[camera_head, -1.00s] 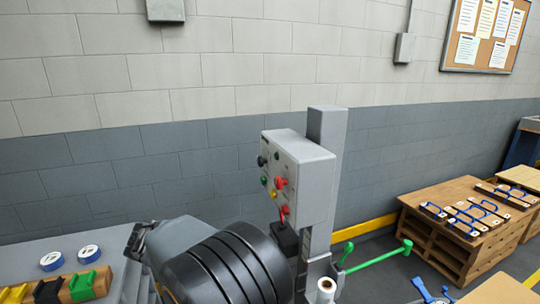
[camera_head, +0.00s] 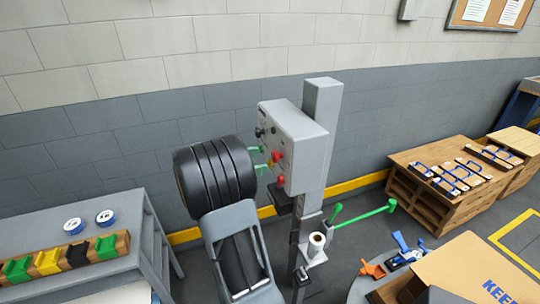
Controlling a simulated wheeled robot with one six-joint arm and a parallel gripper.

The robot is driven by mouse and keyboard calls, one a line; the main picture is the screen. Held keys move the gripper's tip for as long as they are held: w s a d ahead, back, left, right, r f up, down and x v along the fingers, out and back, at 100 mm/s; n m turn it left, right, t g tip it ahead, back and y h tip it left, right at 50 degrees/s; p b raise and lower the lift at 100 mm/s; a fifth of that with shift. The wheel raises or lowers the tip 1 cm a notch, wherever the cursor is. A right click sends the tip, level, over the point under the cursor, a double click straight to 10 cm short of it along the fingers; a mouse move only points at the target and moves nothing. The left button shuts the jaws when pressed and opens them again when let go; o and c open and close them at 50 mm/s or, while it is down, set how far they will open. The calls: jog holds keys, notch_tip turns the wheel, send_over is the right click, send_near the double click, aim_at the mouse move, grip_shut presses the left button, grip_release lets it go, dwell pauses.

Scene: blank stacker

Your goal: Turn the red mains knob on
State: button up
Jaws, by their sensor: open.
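The grey control box (camera_head: 305,140) on a post carries a black knob, small coloured buttons and two red controls on its left-hand face. The upper red control (camera_head: 281,155) sits mid-face, and the lower red control (camera_head: 280,180) sits near the bottom edge. I cannot tell which is the mains knob or how either is turned. My gripper (camera_head: 259,160) reaches out from behind my black ribbed wrist, with green fingertips just left of the box face. It is open, with nothing seen between the fingers. My wrist hides most of it, and contact with the panel cannot be made out.
A grey bench (camera_head: 125,255) with blue-and-white rolls and coloured blocks stands at left. A green lever (camera_head: 370,215) and a white roll (camera_head: 316,243) are by the post. Wooden pallets (camera_head: 430,195) stand at right. A cardboard box (camera_head: 480,275) is at the lower right.

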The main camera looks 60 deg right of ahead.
aim_at(273, 157)
jog(key=shift+p+x, duration=0.3)
jog(key=shift+x, duration=1.9)
jog(key=c, duration=0.9)
